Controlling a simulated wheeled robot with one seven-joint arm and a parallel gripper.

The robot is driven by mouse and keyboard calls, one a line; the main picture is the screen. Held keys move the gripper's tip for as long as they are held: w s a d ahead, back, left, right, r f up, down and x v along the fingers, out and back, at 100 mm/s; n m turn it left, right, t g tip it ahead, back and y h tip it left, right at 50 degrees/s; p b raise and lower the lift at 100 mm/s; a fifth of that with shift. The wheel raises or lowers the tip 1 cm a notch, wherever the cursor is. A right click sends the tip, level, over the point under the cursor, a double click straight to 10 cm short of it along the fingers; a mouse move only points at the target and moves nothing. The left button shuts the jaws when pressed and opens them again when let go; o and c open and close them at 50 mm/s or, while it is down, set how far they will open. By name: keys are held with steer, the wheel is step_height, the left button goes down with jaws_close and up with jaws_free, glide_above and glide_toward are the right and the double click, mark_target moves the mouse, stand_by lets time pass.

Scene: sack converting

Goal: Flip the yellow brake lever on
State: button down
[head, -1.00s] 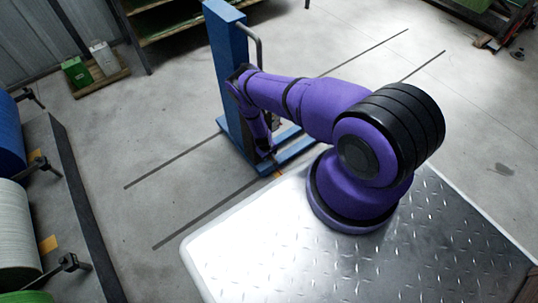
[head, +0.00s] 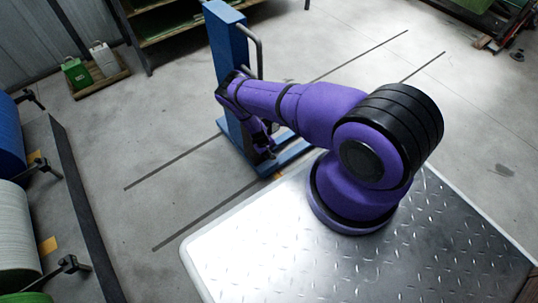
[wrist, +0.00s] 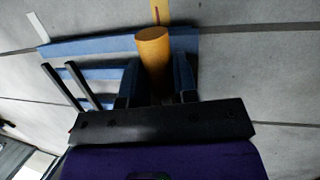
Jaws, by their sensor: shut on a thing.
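The yellow brake lever (wrist: 153,58) shows in the wrist view as a thick rounded bar end. It stands between the two fingers of my gripper (wrist: 156,80), which are shut on it. The lower part of the lever is hidden by the gripper body. In the head view my gripper (head: 266,152) is low beside the blue stand (head: 229,50), near its base. The lever cannot be made out clearly there, because my arm covers it.
The stand's blue base leg (head: 298,154) runs along the floor. A metal handle (head: 259,50) rises on the stand's right side. A dark rail with rolls (head: 12,225) is at the left. A pallet with containers (head: 104,80) is at the back left. Open floor lies between.

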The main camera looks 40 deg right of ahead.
steer(key=shift+r, duration=0.1)
steer(key=c, duration=0.9)
jaws_free()
steer(key=shift+w+r, duration=0.1)
steer(key=shift+r, duration=0.5)
step_height(320, 180, up, 2)
steer(key=shift+r, duration=0.1)
steer(key=shift+s+a+r, duration=0.15)
steer(key=shift+s+r, duration=0.05)
steer(key=shift+s, duration=0.5)
steer(key=s+a, duration=0.1)
steer(key=s, duration=0.3)
steer(key=s+a, duration=0.1)
steer(key=s, duration=0.4)
steer(key=s+a+r, duration=0.1)
steer(key=s+a, duration=0.1)
steer(key=s, duration=0.3)
steer(key=shift+r, duration=0.1)
